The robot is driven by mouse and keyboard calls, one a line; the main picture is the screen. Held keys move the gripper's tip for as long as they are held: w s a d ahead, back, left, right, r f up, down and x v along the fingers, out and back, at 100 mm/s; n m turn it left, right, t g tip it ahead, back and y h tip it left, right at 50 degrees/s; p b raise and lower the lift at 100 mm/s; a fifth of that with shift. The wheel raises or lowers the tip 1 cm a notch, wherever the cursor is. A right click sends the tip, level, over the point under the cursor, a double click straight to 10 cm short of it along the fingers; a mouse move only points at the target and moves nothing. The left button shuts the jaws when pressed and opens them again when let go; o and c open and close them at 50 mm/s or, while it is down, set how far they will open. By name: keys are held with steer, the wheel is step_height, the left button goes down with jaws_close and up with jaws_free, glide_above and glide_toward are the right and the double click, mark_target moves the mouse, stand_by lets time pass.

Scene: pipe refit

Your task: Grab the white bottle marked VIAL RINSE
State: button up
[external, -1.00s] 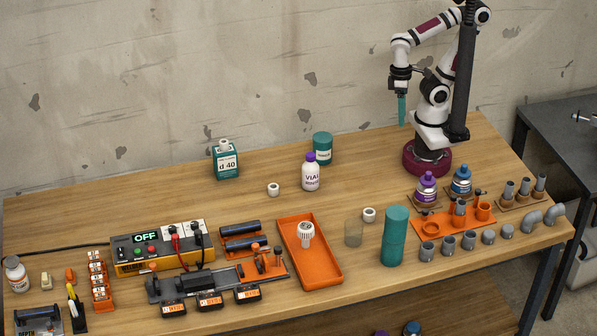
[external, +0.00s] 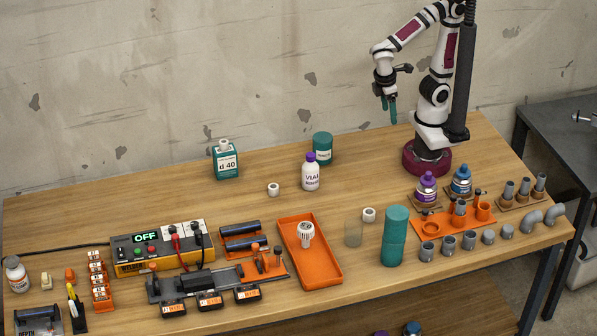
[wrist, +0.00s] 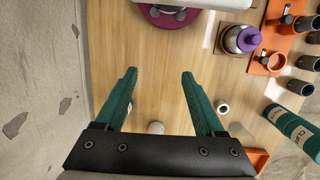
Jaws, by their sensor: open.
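The white bottle marked VIAL RINSE (external: 311,177) stands upright on the table in the external view. It has a purple cap, and its label faces the camera. A teal canister (external: 322,148) stands just behind it. My gripper (external: 389,110) is high above the table, to the right of the bottle and apart from it. Its teal fingers point down, spread apart with nothing between them. The open fingers also show in the wrist view (wrist: 157,75), over bare wood. I cannot make out the white bottle in the wrist view.
A teal d 40 container (external: 226,162) and a small white ring (external: 273,189) are left of the bottle. An orange tray (external: 325,270) lies in front. A purple-capped bottle (external: 426,188) and a tall teal cylinder (external: 394,237) stand to the right. The wall is close behind.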

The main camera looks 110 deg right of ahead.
steer(key=w+f+n+h, duration=0.3)
steer(key=w+n+h, duration=0.4)
steer(key=w+n, duration=0.3)
steer(key=n+t+h, duration=0.5)
steer(key=n+t, duration=0.1)
steer(key=n, duration=0.6)
glide_toward(311, 171)
step_height(311, 171, up, 4)
steer(key=s, duration=0.2)
steer(key=x, duration=1.6)
steer(key=shift+w+t, duration=0.3)
steer(key=shift+w, duration=0.05)
steer(key=shift+r, duration=0.15)
jaws_close()
